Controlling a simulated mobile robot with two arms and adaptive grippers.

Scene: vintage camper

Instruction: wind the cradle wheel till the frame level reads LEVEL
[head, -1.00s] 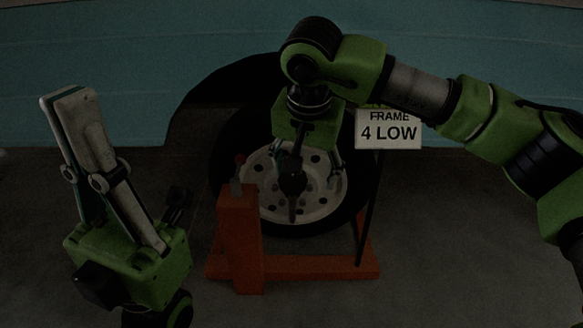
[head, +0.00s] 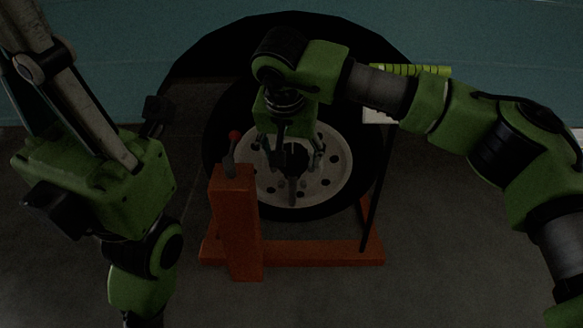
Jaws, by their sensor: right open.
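A wheel with a pale, holed rim (head: 335,178) and black tyre stands behind an orange cradle frame (head: 320,253). My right gripper (head: 292,160) points down in front of the rim, its fingers open and apart. A dark piece sits between them near the hub; I cannot tell whether they touch it. The frame level's yellow-green strip (head: 430,70) shows above my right arm. Its white sign (head: 376,117) is nearly all covered by that arm, so its reading is hidden. My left gripper (head: 45,75) points up at the left, away from the wheel, its fingertips cut off.
An orange post (head: 236,225) with a red-knobbed lever (head: 233,137) rises left of the rim. A thin dark rod (head: 375,205) leans at the right of the frame. A teal body panel (head: 130,60) stands behind. The grey floor in front is clear.

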